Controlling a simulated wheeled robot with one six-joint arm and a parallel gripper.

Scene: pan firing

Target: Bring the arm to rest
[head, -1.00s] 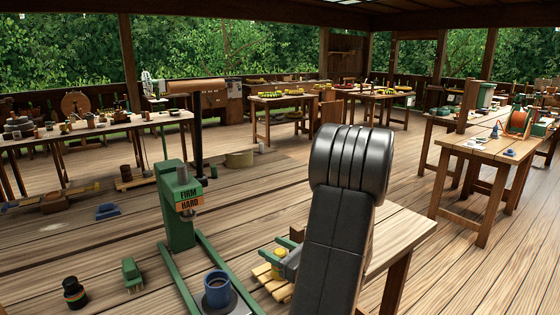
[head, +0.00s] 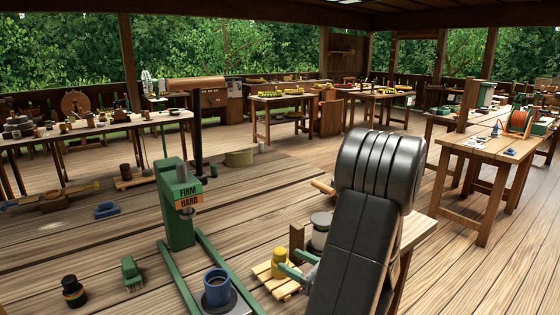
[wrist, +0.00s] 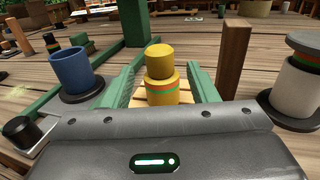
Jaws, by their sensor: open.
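My gripper (head: 290,262) is open, with its green fingers spread. In the wrist view, a yellow piece with an orange and green band (wrist: 162,82) stands upright in line with the gap between the fingers (wrist: 166,72). The piece also shows in the head view (head: 279,259), standing on a small slatted wooden pallet (head: 263,271), to the left of the fingers. The jaws are not closed on it. My dark arm hides part of the bench (head: 415,232) behind it.
A green press frame (head: 178,215) labelled FIRM and HARD stands to the left, with a blue cup (head: 217,285) on its base. A wooden post (wrist: 233,60) and a pale spool-like cylinder (wrist: 298,85) stand right of the gripper.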

